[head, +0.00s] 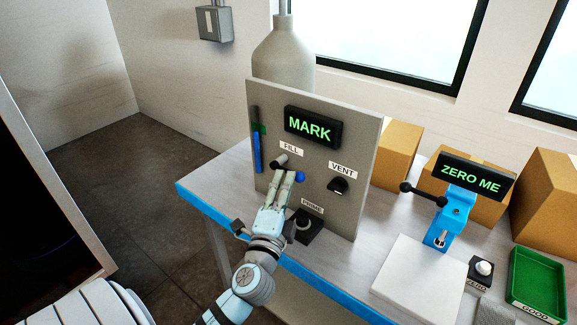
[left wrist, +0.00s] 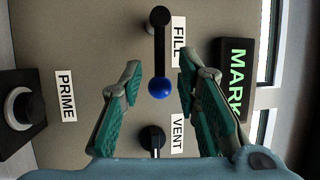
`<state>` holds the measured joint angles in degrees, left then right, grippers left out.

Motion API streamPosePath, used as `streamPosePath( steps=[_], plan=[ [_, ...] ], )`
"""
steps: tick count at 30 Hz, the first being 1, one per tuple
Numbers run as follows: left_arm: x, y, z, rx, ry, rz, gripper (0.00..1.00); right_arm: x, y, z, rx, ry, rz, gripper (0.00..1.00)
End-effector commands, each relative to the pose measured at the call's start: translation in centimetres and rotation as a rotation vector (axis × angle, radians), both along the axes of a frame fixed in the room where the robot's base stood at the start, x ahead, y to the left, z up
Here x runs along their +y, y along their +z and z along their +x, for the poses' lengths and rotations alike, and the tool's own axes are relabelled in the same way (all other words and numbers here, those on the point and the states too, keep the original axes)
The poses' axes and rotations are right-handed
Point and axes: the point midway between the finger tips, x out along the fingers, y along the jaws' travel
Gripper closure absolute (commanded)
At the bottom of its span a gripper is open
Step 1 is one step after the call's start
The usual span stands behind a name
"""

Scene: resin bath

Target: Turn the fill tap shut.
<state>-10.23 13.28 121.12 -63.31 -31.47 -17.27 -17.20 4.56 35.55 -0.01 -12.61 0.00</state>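The fill tap (head: 280,160) is a black lever with a blue ball end on an upright grey panel, beside the FILL label. The lever points sideways along the panel, toward the right in the head view. In the left wrist view the tap's blue ball (left wrist: 162,88) shows clearly. My left gripper (head: 283,178) is in front of the panel at the tap. In the left wrist view its open fingers (left wrist: 158,70) stand on both sides of the lever, with gaps. Contact cannot be seen. My right gripper is out of view.
A display (head: 311,126) reads MARK. A gauge (head: 257,140) holds a blue column with a green band. The VENT knob (head: 338,186) and PRIME button (head: 304,224) are close to the tap. A blue stand (head: 452,215) and green tray (head: 538,277) stand right on the bench.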

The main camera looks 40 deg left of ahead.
Motion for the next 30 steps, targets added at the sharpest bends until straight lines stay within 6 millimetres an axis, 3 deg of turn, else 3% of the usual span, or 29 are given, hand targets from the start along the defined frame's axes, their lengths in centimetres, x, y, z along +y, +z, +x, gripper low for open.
streamPosePath(
  steps=[7, 18, 24, 30],
  plan=[
    [1.7, 0.7, 3.6, 0.0, 0.002, 0.001, 0.7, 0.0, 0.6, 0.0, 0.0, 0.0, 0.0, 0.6],
    [2.1, 0.7, 4.3, 0.002, 0.004, -0.002, 0.7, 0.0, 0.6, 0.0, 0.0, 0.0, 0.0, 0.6],
    [2.2, 0.7, 4.2, 0.002, 0.004, -0.002, 1.0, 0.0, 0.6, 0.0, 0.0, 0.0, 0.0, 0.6],
    [2.2, 0.7, 4.2, 0.001, 0.004, -0.001, 1.0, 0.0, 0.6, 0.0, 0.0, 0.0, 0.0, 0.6]
  ],
)
